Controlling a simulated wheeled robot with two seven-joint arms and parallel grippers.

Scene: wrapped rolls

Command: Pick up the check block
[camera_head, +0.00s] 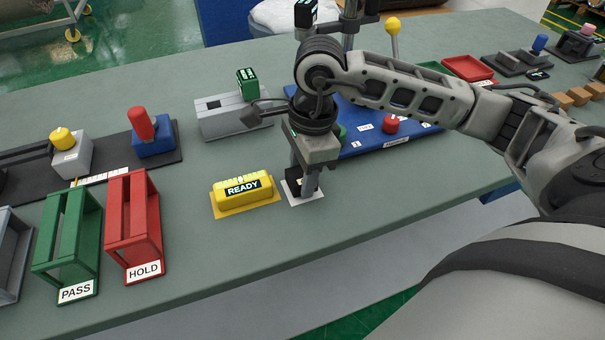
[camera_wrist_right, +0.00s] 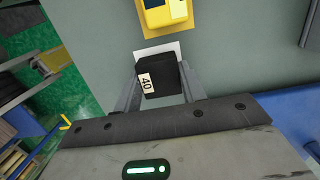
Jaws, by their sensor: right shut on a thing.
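The check block is a small black block with a white "40" label (camera_wrist_right: 161,82), seen in the right wrist view between my right gripper's fingers (camera_wrist_right: 158,88). In the head view the dark block (camera_head: 292,174) is partly hidden by my right gripper (camera_head: 303,186), which points down at the white square pad (camera_head: 303,200). The gripper is shut on the block. The block is at or just above the pad; I cannot tell whether it touches. My left gripper is not in view.
A yellow READY block (camera_head: 242,191) sits just left of the pad. Green PASS (camera_head: 68,240) and red HOLD (camera_head: 133,225) racks stand further left. A grey fixture (camera_head: 220,118) and blue panel (camera_head: 370,135) lie behind. The table's front is clear.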

